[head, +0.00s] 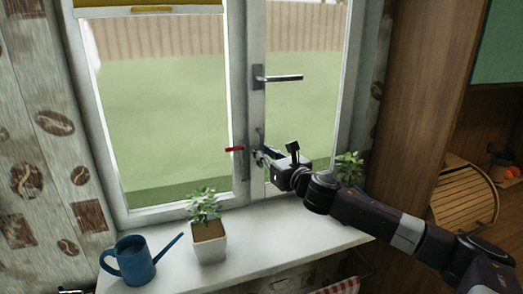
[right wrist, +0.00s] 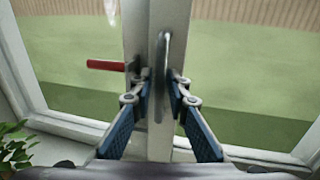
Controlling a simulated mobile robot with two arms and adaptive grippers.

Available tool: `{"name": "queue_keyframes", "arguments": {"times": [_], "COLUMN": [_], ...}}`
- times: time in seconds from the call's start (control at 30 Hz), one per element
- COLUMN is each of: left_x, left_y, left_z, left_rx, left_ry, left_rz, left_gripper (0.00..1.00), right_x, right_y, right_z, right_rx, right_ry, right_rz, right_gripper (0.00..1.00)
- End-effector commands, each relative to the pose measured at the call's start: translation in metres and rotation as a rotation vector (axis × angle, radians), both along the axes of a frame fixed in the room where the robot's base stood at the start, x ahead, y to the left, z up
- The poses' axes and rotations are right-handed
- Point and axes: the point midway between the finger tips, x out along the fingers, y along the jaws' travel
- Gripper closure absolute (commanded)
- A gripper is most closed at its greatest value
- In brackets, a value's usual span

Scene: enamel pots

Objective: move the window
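The window (head: 244,110) has white frames and two panes side by side. A grey lever handle (head: 282,78) sticks out to the right, high on the middle frame. A red lever (head: 234,149) sits lower, on the left pane's frame. My right gripper (head: 262,153) is at the middle frame, below the grey lever. In the right wrist view, its fingers (right wrist: 161,82) stand on either side of an upright metal bar (right wrist: 162,60). I cannot tell whether both fingers press on it. The red lever (right wrist: 105,65) is left of the fingers.
The white sill (head: 270,248) holds a blue watering can (head: 134,262) and a potted plant (head: 208,240). Another plant (head: 347,166) is behind my right arm. A wooden cabinet side (head: 415,110) stands at the right. The sill's front middle is clear.

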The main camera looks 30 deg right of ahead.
Motion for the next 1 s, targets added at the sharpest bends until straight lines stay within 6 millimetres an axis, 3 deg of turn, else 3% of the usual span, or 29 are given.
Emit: {"name": "queue_keyframes", "arguments": {"times": [0.13,0.3,0.73,1.0], "left_x": [-0.005,-0.004,0.003,0.004], "left_y": [0.000,0.000,0.000,0.000], "left_z": [-0.001,-0.001,-0.002,-0.018], "left_rx": [0.001,0.000,0.000,0.000], "left_ry": [0.007,0.006,-0.004,-0.006], "left_rz": [0.000,0.000,0.001,0.001], "left_gripper": [0.60,0.60,0.60,0.60], "right_x": [0.000,0.000,-0.003,-0.026], "right_y": [0.000,0.000,-0.001,-0.001], "right_z": [0.000,0.000,-0.002,-0.004], "right_rx": [0.000,0.001,0.000,-0.005], "right_ry": [0.000,0.000,0.000,0.000], "right_rz": [0.000,0.000,0.003,0.067], "right_gripper": [0.85,1.00,1.00,1.00]}}
